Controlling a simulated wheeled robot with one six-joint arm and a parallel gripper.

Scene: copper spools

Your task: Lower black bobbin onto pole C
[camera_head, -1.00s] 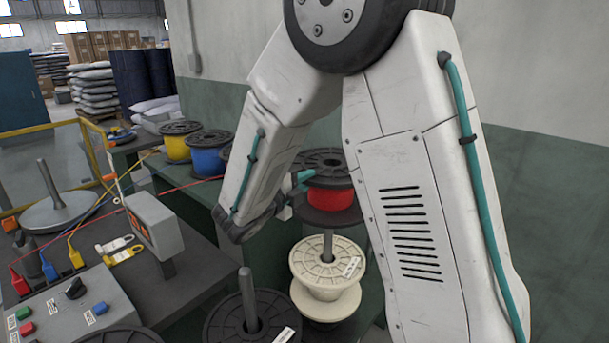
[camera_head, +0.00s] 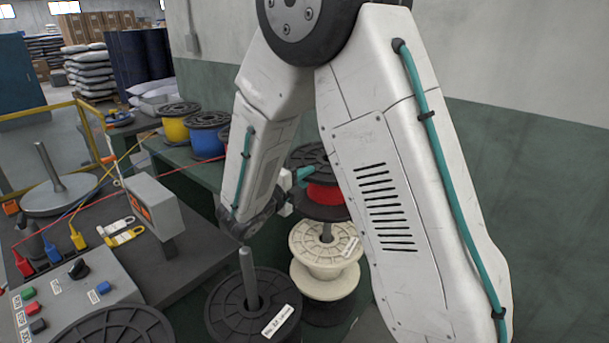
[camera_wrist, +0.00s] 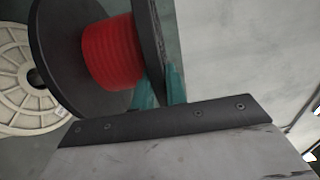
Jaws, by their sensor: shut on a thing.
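My gripper (camera_head: 300,176) has teal fingers shut on the upper black flange of a bobbin with black flanges and red winding (camera_head: 322,193). In the wrist view the fingers (camera_wrist: 158,92) sit at one flange of this bobbin (camera_wrist: 108,52). In the head view it appears above and behind a cream spool (camera_head: 318,244), with its flanges about level. Another pole (camera_head: 248,272) rises from a black, labelled bobbin (camera_head: 225,308) in front. I cannot tell which pole is C. My arm hides part of the held bobbin.
Yellow (camera_head: 174,128) and blue (camera_head: 207,143) spools stand on the green bench behind. A control box (camera_head: 70,300) and a grey display unit (camera_head: 155,215) are at left. A wall (camera_head: 540,180) runs behind my arm at right.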

